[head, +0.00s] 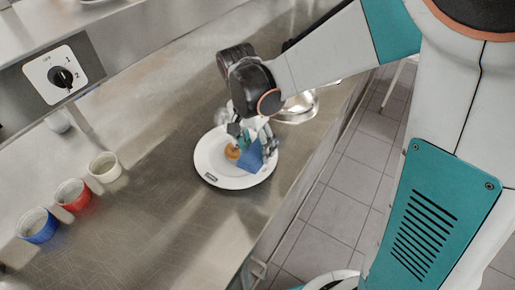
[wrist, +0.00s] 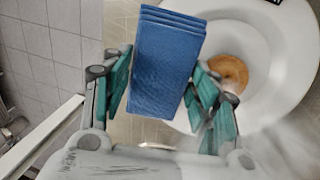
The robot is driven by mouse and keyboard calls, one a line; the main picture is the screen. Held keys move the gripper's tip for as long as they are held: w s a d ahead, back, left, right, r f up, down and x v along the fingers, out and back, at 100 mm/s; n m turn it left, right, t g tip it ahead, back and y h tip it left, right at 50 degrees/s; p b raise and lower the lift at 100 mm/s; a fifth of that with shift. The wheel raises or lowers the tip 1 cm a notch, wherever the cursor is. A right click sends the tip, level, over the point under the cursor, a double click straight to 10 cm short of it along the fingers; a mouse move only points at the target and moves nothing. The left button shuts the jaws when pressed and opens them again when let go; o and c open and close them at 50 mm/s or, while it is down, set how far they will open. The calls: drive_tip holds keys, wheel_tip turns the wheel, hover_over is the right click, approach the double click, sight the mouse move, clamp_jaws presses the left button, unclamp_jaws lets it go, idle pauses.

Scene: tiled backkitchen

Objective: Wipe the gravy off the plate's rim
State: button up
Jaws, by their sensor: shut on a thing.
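The white plate (head: 235,183) lies on the steel counter, and it also shows in the wrist view (wrist: 292,62). A round orange-brown piece (head: 232,152) is on the plate, left of the cloth. A small dark mark (head: 211,177) is on the plate's near-left rim; I cannot tell whether it is gravy. My gripper (head: 252,138) is over the plate, shut on a folded blue cloth (head: 250,158). In the wrist view the cloth (wrist: 165,60) sits between the teal fingers. The cloth hangs over the plate's right part; I cannot tell whether it touches.
White (head: 105,168), red (head: 73,196) and blue (head: 38,226) cups stand in a row at the left. A shiny metal bowl (head: 297,108) is behind the plate. The counter's edge runs right of the plate. The counter (head: 165,215) left of the plate is clear.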

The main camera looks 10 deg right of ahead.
sight(257, 150)
drive_tip(key=shift+w+a+r+p, duration=0.1)
drive_tip(key=shift+r+p, duration=0.2)
drive_tip(key=shift+r, duration=0.4)
drive_tip(key=shift+w+a+r+p, duration=0.1)
drive_tip(key=shift+r+p, duration=0.45)
drive_tip(key=shift+r, duration=0.2)
drive_tip(key=shift+w+a+r+p, duration=0.1)
drive_tip(key=shift+r+p, duration=0.45)
drive_tip(key=shift+r, duration=0.2)
